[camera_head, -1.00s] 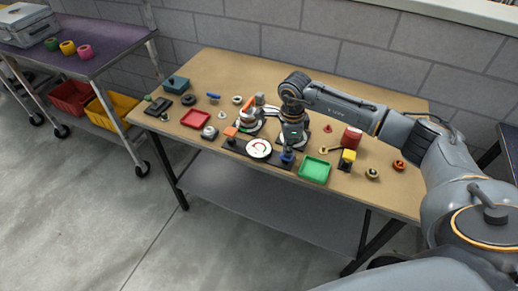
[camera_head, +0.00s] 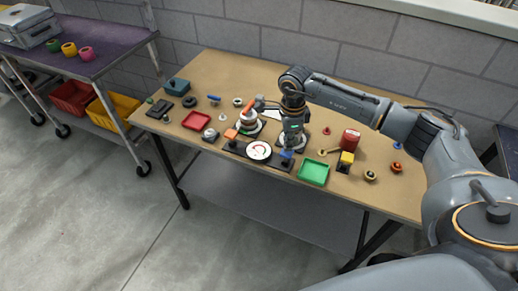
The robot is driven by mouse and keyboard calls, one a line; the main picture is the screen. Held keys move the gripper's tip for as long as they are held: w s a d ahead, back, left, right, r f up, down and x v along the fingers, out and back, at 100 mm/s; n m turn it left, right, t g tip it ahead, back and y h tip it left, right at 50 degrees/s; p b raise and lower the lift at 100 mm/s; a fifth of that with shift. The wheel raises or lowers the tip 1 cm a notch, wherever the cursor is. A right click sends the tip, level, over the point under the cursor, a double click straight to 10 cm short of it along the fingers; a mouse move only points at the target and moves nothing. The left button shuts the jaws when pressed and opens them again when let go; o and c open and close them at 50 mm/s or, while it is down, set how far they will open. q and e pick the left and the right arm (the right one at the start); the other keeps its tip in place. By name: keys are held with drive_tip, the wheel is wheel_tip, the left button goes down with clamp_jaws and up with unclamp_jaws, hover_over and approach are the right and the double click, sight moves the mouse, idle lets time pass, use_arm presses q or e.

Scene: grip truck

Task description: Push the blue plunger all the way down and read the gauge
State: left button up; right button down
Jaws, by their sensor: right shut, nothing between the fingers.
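The blue plunger (camera_head: 286,155) stands at the right end of a dark base (camera_head: 271,160) near the table's front edge. The round white gauge (camera_head: 259,150) with a red mark sits on the same base, left of the plunger; its reading is too small to make out. An orange block (camera_head: 231,135) is at the base's left end. My right gripper (camera_head: 291,147) points down right over the plunger, shut and empty. Its tips are at or just above the plunger's top; I cannot tell whether they touch. My left gripper is not in view.
A green tray (camera_head: 313,172) lies close to the right of the base. A red tray (camera_head: 196,120) lies to the left. A yellow-topped block (camera_head: 346,159) and a red can (camera_head: 350,139) stand further right. A cart (camera_head: 95,62) stands at the left.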

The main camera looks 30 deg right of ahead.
drive_tip(key=shift+r, duration=0.25)
idle(0.3)
drive_tip(key=shift+r+p, duration=1.45)
drive_tip(key=shift+r, duration=1)
drive_tip(key=shift+a+f, duration=0.1)
